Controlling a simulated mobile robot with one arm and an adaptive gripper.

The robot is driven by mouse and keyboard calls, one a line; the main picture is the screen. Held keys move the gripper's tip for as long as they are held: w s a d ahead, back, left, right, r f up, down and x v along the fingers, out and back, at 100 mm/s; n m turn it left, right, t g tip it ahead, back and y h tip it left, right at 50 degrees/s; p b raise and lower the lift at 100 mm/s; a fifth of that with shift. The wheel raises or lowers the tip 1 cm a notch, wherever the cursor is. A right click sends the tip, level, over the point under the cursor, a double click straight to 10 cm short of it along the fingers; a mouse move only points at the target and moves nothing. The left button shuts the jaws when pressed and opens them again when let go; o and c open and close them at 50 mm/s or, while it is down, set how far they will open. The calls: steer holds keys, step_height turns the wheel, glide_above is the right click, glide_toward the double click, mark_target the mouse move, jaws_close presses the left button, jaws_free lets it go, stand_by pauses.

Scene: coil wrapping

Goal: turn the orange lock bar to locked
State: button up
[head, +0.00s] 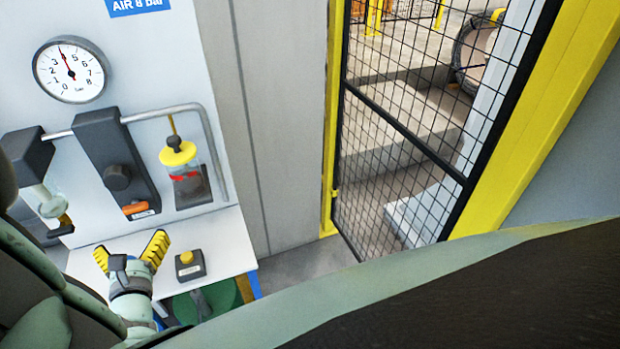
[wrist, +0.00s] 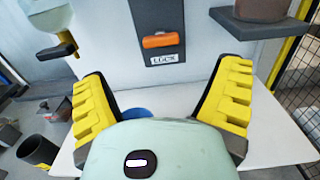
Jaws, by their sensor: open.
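The orange lock bar (head: 136,208) sits low on the dark regulator block (head: 108,150) on the white panel. In the wrist view the orange lock bar (wrist: 161,40) lies nearly level, just above a label reading LOCK (wrist: 163,58). My gripper (head: 130,250) is below the lock bar and apart from it. In the wrist view my gripper (wrist: 160,95) has its yellow fingers spread wide with nothing between them. The lock bar shows beyond the fingertips, near the middle of the gap.
A pressure gauge (head: 70,69) is above left. A yellow-topped lubricator bowl (head: 183,170) hangs right of the block. A box with a yellow button (head: 187,264) stands on the white table (head: 228,243). A dark cup (wrist: 38,150) is at left. A mesh fence (head: 400,130) stands right.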

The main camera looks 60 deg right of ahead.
mark_target(136, 210)
steer(key=b+x, duration=0.2)
steer(key=x, duration=0.8)
steer(key=shift+w+d+b, duration=0.15)
steer(key=shift+d+b, duration=0.15)
steer(key=shift+o, duration=0.2)
steer(key=c, duration=1.2)
